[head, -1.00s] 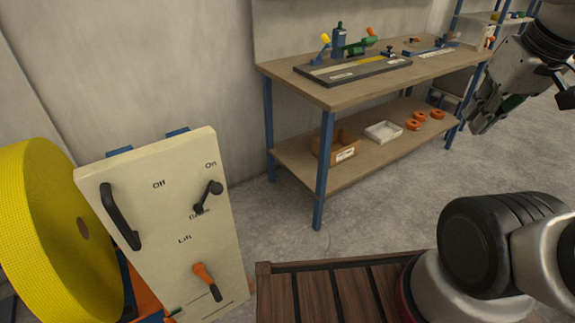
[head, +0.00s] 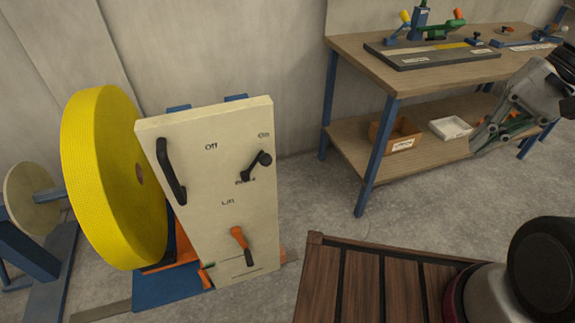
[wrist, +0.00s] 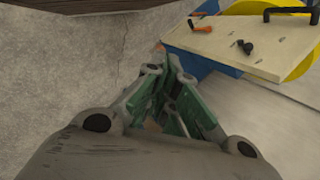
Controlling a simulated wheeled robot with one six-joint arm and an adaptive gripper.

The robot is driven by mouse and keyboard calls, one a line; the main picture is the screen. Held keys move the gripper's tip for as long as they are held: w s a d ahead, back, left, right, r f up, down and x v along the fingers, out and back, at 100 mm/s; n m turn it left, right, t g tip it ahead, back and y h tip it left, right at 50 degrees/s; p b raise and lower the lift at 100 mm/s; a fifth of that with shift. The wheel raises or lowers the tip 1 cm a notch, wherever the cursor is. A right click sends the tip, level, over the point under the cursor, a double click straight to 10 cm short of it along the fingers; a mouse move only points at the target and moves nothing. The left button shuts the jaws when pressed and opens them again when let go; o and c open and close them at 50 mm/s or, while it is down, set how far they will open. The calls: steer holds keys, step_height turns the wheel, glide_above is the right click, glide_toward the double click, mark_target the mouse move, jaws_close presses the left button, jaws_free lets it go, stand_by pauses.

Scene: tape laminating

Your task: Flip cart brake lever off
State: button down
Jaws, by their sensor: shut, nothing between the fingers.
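The cart's upright cream panel (head: 215,185) stands left of centre in the head view. Its black brake lever (head: 256,166) sits at the upper right, with its knob toward the "On" label and away from "Off". In the wrist view the brake lever (wrist: 245,47) shows small on the panel (wrist: 285,50) at the upper right. My gripper (head: 480,145) is at the right of the head view, well apart from the panel. In the wrist view my gripper (wrist: 170,75) has its fingers together with nothing held.
An orange lift lever (head: 240,240) and a black handle (head: 171,171) are on the panel. A large yellow roll (head: 105,175) stands to its left. A workbench (head: 350,45) with tools is at the back right. A slatted wooden deck (head: 350,285) lies in front; grey floor is open between.

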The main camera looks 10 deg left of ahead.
steer(key=w+a+f+m+g+y, duration=0.1)
steer(key=w+a+f+m+y, duration=0.2)
steer(key=a+f+m, duration=0.3)
steer(key=w+a+f+m+g+y, duration=0.1)
steer(key=w+a+f+m+y, duration=0.3)
steer(key=a+f+m, duration=0.3)
steer(key=a+f+y, duration=0.1)
steer(key=a+f, duration=0.3)
steer(key=a, duration=0.6)
steer(key=shift+w+m, duration=0.2)
steer(key=shift+m, duration=0.1)
steer(key=shift+a+g+y, duration=0.1)
steer(key=shift+g+y, duration=0.2)
steer(key=shift+g, duration=0.1)
steer(key=a+r+x, duration=0.1)
steer(key=r+x, duration=0.1)
steer(key=x, duration=1)
steer(key=shift+a, duration=0.3)
steer(key=shift+w+r, duration=0.2)
